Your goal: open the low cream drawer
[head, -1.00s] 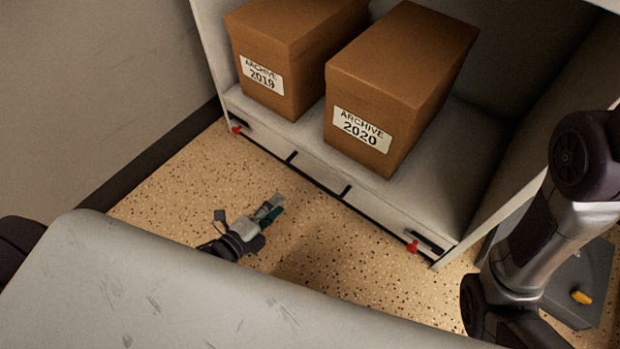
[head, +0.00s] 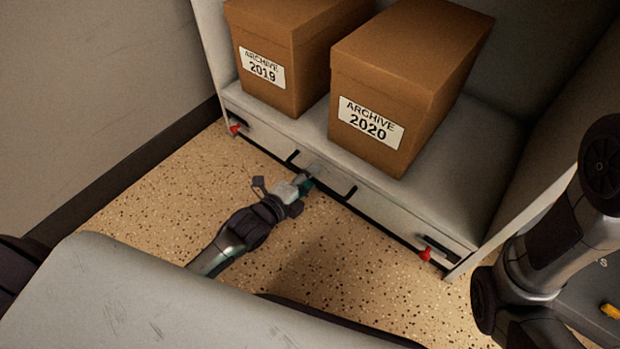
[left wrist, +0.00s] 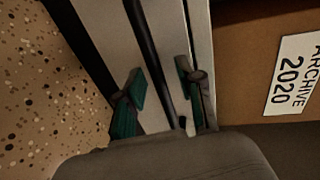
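The low cream drawer (head: 392,218) is the wide, shallow front at the foot of the cabinet, under the archive boxes. It looks shut. Two short black pieces, at its middle left (head: 293,156) and middle right, stand on the front. My left gripper (head: 310,179) reaches the middle of the front, between those pieces. In the left wrist view, the green-padded fingers of the left gripper (left wrist: 162,92) are apart, with a long dark strip (left wrist: 150,55) running between them. I cannot tell whether either finger touches the drawer. My right gripper is out of view.
Boxes marked Archive 2019 (head: 290,60) and Archive 2020 (head: 400,85) stand on the shelf above. Red tabs sit near the drawer's left (head: 235,128) and right (head: 425,254) ends. Speckled floor (head: 170,190) before the cabinet is clear. A wall rises at left.

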